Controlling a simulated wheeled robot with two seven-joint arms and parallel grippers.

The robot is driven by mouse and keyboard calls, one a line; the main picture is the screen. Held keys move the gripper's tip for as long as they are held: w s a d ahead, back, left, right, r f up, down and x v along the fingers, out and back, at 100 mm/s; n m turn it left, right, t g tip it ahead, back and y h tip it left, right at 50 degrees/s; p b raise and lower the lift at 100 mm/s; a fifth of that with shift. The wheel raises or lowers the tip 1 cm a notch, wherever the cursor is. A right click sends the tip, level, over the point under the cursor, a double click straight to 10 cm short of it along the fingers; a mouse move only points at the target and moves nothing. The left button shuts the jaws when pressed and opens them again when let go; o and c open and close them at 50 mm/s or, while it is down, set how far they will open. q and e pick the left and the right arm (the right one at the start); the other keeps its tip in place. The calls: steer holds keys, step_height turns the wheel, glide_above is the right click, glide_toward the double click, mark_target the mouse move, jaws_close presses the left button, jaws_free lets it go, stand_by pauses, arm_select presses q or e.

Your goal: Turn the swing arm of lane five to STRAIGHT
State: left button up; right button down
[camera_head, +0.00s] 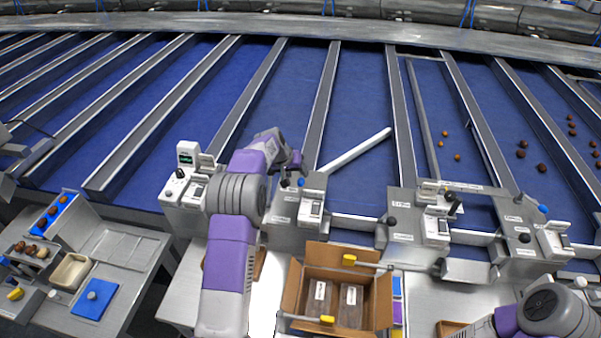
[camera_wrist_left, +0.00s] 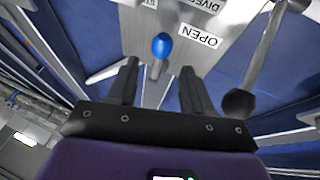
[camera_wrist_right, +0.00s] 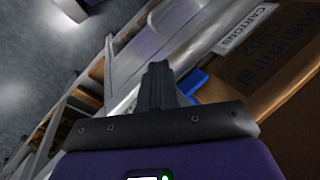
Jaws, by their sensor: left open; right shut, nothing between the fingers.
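My left gripper (camera_head: 291,178) is open over a grey control box (camera_head: 298,208) at the lane's near end. In the left wrist view, a blue knob (camera_wrist_left: 162,45) stands just beyond and between the open fingers (camera_wrist_left: 158,75), apart from them; it also shows in the head view (camera_head: 301,182). Labels "OPEN" and part of "DIVERT" are beside it. A white swing arm (camera_head: 355,150) slants across the blue lane from this box to the far right. No lane number is legible. My right gripper (camera_wrist_right: 157,85) is shut and empty; the head view shows only its arm.
A black-knobbed lever (camera_wrist_left: 240,103) is close to the left gripper's right finger in the left wrist view. An open carton (camera_head: 335,285) stands in front of the lanes. Other control boxes (camera_head: 420,215) stand to the right. Brown fruits (camera_head: 522,154) lie on right-hand lanes.

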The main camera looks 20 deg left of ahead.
mark_target(301, 177)
arm_select(q)
steer(key=x, duration=0.4)
steer(key=shift+w, duration=0.15)
steer(key=shift+w+f, duration=0.1)
steer(key=shift+c, duration=0.4)
jaws_close()
